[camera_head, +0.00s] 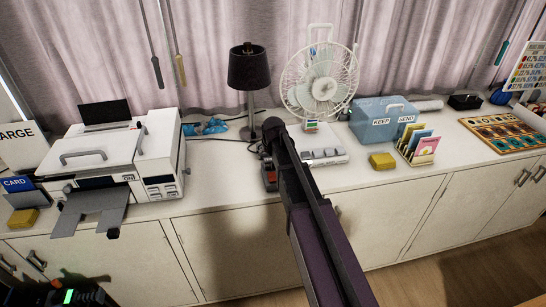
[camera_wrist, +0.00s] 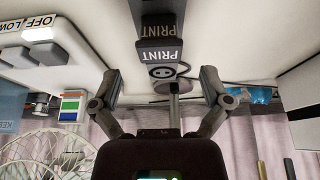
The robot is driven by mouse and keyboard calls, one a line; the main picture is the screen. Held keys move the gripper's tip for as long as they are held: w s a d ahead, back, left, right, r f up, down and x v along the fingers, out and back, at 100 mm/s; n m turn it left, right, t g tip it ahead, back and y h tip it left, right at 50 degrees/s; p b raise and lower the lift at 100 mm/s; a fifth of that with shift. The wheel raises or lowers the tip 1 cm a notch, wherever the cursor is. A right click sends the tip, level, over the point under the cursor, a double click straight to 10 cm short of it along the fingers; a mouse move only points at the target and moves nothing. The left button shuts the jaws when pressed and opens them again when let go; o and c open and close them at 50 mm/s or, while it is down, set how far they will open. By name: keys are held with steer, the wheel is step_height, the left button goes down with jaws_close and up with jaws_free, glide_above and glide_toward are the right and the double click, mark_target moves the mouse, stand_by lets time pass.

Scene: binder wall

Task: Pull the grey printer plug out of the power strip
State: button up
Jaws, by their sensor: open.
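My gripper (camera_head: 272,130) reaches down over the white counter, seen from behind in the head view. In the wrist view its two fingers (camera_wrist: 160,78) are spread wide and hold nothing. A grey plug block labelled PRINT (camera_wrist: 160,52) shows ahead, roughly centred between the fingers and apart from both. PRINT also appears on a darker face above it.
A white printer (camera_head: 120,160) stands left, a dark lamp (camera_head: 248,70) and white fan (camera_head: 320,82) behind. Right of my arm are a white button panel (camera_head: 322,157), a blue box (camera_head: 384,118), a yellow block (camera_head: 382,161) and a card holder (camera_head: 418,150).

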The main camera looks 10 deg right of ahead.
mark_target(269, 158)
steer(key=shift+b+x, duration=2.35)
steer(key=shift+x, duration=0.5)
steer(key=c, duration=1.2)
steer(key=o, duration=0.6)
steer(key=shift+c, duration=0.2)
steer(key=c, duration=0.4)
steer(key=shift+r+p, duration=1.5)
steer(key=shift+w, duration=0.1)
steer(key=shift+r, duration=0.1)
